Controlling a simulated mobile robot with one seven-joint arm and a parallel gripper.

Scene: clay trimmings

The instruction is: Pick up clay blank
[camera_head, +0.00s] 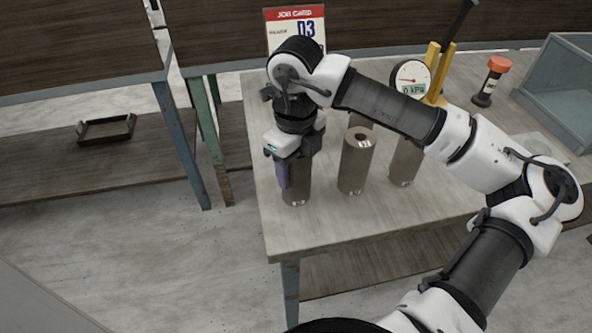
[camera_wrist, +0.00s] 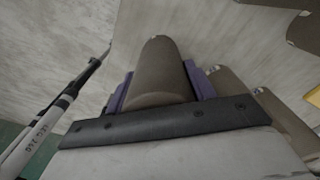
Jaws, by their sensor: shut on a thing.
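Several brown-grey clay cylinders stand on the table. The leftmost clay blank (camera_head: 297,190) is upright, with my gripper (camera_head: 294,172) shut on it from above. Its upper part is hidden by the gripper. In the wrist view the same clay blank (camera_wrist: 158,72) lies between the two purple fingers of my gripper (camera_wrist: 160,92). A second clay blank (camera_head: 356,163) stands just to its right, with a dark hole in its top. A third clay blank (camera_head: 404,163) stands further right, partly behind my arm. I cannot tell whether the held blank still touches the table.
A job card (camera_head: 296,30) reading D3 stands at the table's back edge. The table's front (camera_head: 330,225) is clear.

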